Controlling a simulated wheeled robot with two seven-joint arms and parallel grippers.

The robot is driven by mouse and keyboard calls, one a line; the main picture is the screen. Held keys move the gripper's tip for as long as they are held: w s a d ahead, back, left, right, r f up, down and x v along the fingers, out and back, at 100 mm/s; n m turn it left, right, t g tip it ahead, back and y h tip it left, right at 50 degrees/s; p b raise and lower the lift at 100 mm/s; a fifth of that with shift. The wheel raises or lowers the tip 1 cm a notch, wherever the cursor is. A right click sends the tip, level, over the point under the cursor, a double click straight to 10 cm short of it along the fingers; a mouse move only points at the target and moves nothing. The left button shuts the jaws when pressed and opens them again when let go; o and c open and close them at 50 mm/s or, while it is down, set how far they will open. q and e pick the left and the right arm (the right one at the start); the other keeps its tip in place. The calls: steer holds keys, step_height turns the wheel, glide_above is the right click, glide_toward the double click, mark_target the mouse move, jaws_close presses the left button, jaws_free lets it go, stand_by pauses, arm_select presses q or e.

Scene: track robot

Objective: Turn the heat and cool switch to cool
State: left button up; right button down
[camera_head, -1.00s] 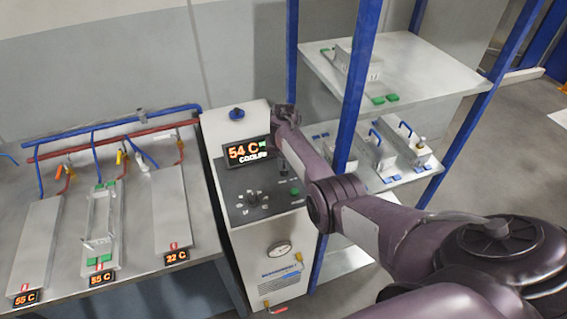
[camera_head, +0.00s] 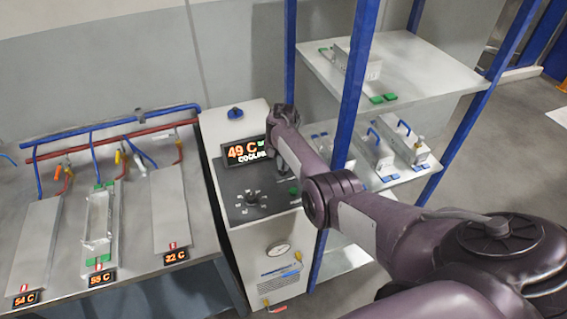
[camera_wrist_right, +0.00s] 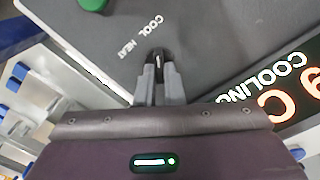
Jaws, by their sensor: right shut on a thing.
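The heat and cool switch (camera_wrist_right: 158,57) is a small black knob with a white mark on the dark control panel. In the right wrist view the labels COOL and HEAT are printed just to its upper left. My right gripper (camera_wrist_right: 158,80) is shut on the switch, with its grey fingers on either side of it. My left gripper is not in view.
A blue-post shelf (camera_head: 420,75) stands right of the machine. A bench (camera_head: 130,215) with plates and pipes stands left.

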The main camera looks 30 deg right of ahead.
steer(key=c, duration=1.5)
jaws_free()
steer(key=shift+c, duration=0.2)
steer(key=shift+r, duration=3.95)
